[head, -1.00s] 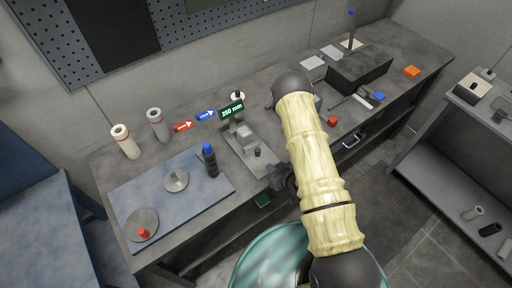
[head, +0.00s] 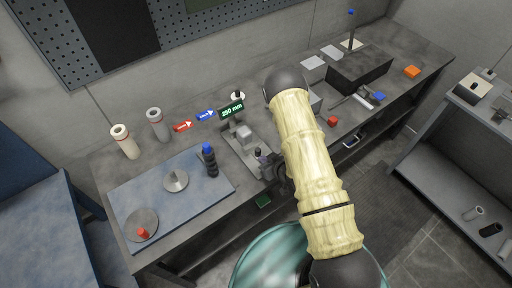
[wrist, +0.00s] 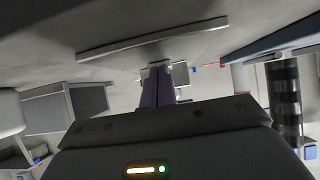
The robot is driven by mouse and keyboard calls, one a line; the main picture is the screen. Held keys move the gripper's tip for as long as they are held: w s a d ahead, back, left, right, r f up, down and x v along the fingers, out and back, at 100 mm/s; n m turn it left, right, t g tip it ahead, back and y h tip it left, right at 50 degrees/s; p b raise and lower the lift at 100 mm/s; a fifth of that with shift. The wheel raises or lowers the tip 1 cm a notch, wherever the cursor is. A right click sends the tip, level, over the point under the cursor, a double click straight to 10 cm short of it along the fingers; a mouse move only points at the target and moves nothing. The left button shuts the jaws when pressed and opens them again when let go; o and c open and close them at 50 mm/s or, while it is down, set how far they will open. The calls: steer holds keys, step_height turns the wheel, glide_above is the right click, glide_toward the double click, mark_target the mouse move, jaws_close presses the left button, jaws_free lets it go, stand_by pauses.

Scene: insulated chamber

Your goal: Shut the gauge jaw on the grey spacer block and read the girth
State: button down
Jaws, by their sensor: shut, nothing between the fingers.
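The gauge is a grey plate (head: 238,150) lying on the bench, with a green display (head: 232,109) reading 250 mm at its back. The grey spacer block (head: 244,132) sits on the plate below the display. A dark knob or post (head: 257,153) stands near the plate's front end, probably part of the gauge jaw. My gripper (head: 269,166) is beside this knob, at the plate's front right; I cannot tell whether they touch. In the wrist view my gripper's fingers (wrist: 159,88) are together and empty. My arm hides part of the bench to the right.
On the left, a blue mat (head: 195,192) holds a dark blue-capped bottle (head: 210,160), a metal cone (head: 176,180) and a disc with a red knob. A dark block (head: 360,72) and small coloured pieces lie to the right.

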mark_target(260, 154)
steer(key=shift+w+a, duration=0.1)
steer(key=shift+w, duration=0.05)
steer(key=shift+w+a, duration=0.7)
steer(key=shift+w, duration=0.3)
steer(key=shift+r+b, duration=0.15)
steer(key=shift+b, duration=0.15)
steer(key=shift+w+a, duration=0.1)
steer(key=shift+s+d, duration=0.7)
steer(key=shift+s, duration=0.3)
steer(key=shift+s+d, duration=0.1)
